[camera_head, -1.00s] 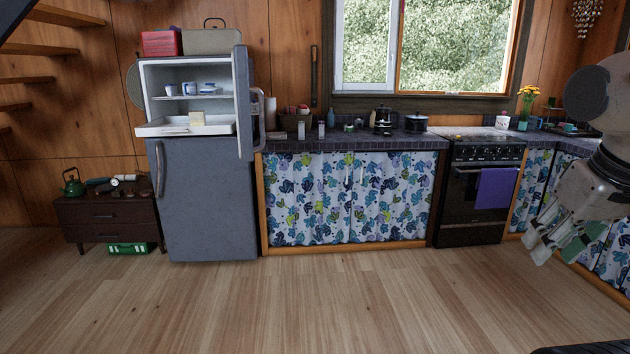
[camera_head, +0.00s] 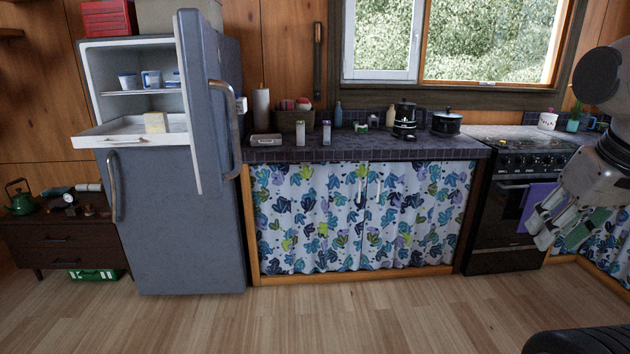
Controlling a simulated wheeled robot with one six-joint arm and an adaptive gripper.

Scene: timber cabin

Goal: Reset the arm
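My gripper (camera_head: 562,222) hangs at the right edge of the head view, at the end of my folded arm, with its fingers pointing down and left. It is in front of the black stove (camera_head: 505,220) and its purple towel (camera_head: 535,208), and appears to touch neither. The fingers are seen from the side and overlap, so I cannot tell how far apart they are. No held thing can be made out between them.
The grey fridge (camera_head: 180,225) has its upper door (camera_head: 200,100) open. The dark tiled counter (camera_head: 380,150) runs from fridge to stove and bears a kettle (camera_head: 405,120) and a pot (camera_head: 446,122). A low drawer cabinet (camera_head: 65,240) stands left. The wooden floor (camera_head: 330,320) is largely clear.

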